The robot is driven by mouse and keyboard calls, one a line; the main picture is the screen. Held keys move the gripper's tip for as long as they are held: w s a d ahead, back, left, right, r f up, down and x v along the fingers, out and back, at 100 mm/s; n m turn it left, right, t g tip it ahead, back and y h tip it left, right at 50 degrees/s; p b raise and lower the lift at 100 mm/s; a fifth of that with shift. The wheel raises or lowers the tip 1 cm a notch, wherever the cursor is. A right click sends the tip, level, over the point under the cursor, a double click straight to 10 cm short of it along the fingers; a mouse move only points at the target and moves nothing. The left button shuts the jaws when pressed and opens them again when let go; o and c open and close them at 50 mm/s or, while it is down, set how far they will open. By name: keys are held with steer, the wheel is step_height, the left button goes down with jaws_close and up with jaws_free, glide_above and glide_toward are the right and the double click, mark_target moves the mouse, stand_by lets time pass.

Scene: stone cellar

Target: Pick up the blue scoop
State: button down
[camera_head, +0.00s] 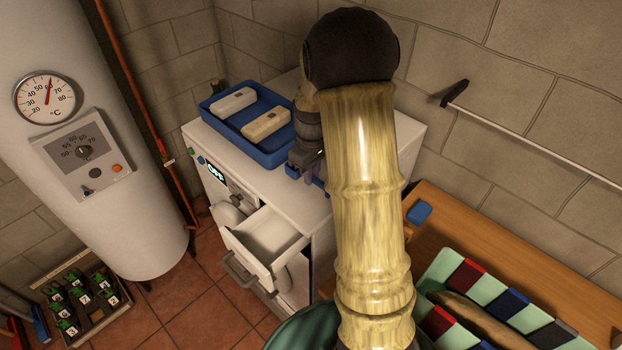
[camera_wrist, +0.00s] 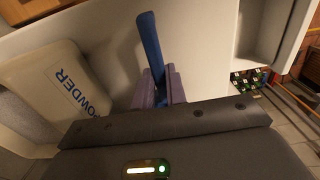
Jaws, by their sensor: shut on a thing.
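The blue scoop (camera_wrist: 149,40) shows in the wrist view as a narrow blue strip rising from between the purple fingers of my gripper (camera_wrist: 160,82). The fingers are shut on it. Its lower part is hidden by the fingers and the gripper body. In the head view my gripper (camera_head: 309,163) is over the white machine's top, partly hidden by my arm. A little blue shows beside it there, but the scoop's shape cannot be made out. I cannot tell whether the scoop touches the top.
A cream container marked POWDER (camera_wrist: 42,92) is left of the fingers in the wrist view. A blue tray (camera_head: 269,160) with two pale blocks stands on the white machine (camera_head: 329,227). Its drawer (camera_head: 264,239) is open. A wooden bench (camera_head: 500,239) is at right.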

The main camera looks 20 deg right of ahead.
step_height(320, 180, up, 8)
steer(key=shift+s+r+b, duration=0.1)
steer(key=shift+b, duration=0.85)
